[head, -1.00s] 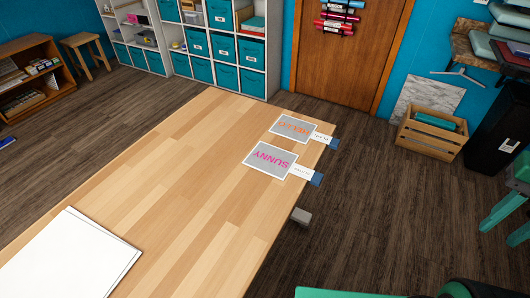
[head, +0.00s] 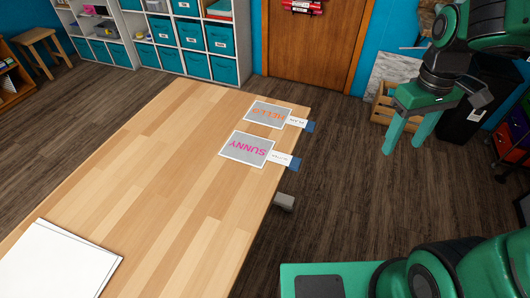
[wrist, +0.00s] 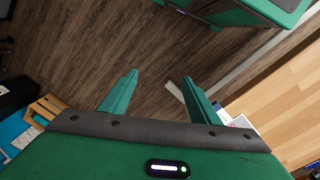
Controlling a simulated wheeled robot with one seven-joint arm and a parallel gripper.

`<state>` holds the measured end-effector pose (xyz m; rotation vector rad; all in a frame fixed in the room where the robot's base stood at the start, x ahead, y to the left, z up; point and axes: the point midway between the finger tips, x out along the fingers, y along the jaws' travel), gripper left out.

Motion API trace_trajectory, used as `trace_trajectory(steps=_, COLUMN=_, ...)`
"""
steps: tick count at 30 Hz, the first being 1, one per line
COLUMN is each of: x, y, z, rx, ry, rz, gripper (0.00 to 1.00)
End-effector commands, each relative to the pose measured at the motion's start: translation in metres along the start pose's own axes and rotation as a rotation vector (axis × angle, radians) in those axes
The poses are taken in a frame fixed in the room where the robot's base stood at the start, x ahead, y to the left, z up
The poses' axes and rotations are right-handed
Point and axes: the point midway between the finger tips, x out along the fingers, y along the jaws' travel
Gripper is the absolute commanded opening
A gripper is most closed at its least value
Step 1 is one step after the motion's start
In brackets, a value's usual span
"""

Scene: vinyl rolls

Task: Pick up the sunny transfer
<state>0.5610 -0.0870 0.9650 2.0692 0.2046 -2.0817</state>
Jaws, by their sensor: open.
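The sunny transfer (head: 247,148) is a grey sheet with a white border and pink SUNNY lettering. It lies flat near the table's right edge, and a white tag with a blue end (head: 285,160) sticks out past that edge. A similar sheet with orange lettering (head: 267,114) lies just behind it. My gripper (head: 402,140) is open and empty, in the air to the right of the table, apart from both sheets. In the wrist view, my gripper's fingers (wrist: 160,85) are spread over the floor.
The wooden table (head: 150,170) has a white paper stack (head: 58,262) at its near left. A grey block (head: 284,202) juts from the right edge. A wooden crate (head: 384,107) and a black bin (head: 470,120) stand behind my arm. The table's middle is clear.

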Motion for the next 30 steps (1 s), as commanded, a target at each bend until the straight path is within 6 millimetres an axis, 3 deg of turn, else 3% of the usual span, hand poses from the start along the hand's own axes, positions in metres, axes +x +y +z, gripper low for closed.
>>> trace_trajectory(steps=1, x=0.006, y=-0.021, z=-0.025, rx=-0.133, ry=-0.005, rz=0.0, gripper=0.56)
trace_trajectory(steps=3, x=0.014, y=-0.051, z=-0.056, rx=-0.311, ry=0.0, rz=-0.001, gripper=0.56)
trace_trajectory(steps=6, x=0.027, y=-0.097, z=-0.091, rx=-0.541, ry=0.008, rz=-0.008, gripper=0.56)
trace_trajectory(steps=9, x=0.039, y=-0.139, z=-0.114, rx=-0.723, ry=0.014, rz=-0.017, gripper=0.56)
trace_trajectory(steps=13, x=0.05, y=-0.177, z=-0.13, rx=-0.876, ry=0.023, rz=-0.029, gripper=0.56)
trace_trajectory(steps=18, x=0.063, y=-0.195, z=-0.136, rx=-0.948, ry=0.026, rz=-0.035, gripper=0.56)
trace_trajectory(steps=25, x=0.096, y=-0.195, z=-0.136, rx=-0.946, ry=0.025, rz=-0.036, gripper=0.56)
trace_trajectory(steps=30, x=0.11, y=-0.195, z=-0.136, rx=-0.944, ry=0.028, rz=-0.035, gripper=0.56)
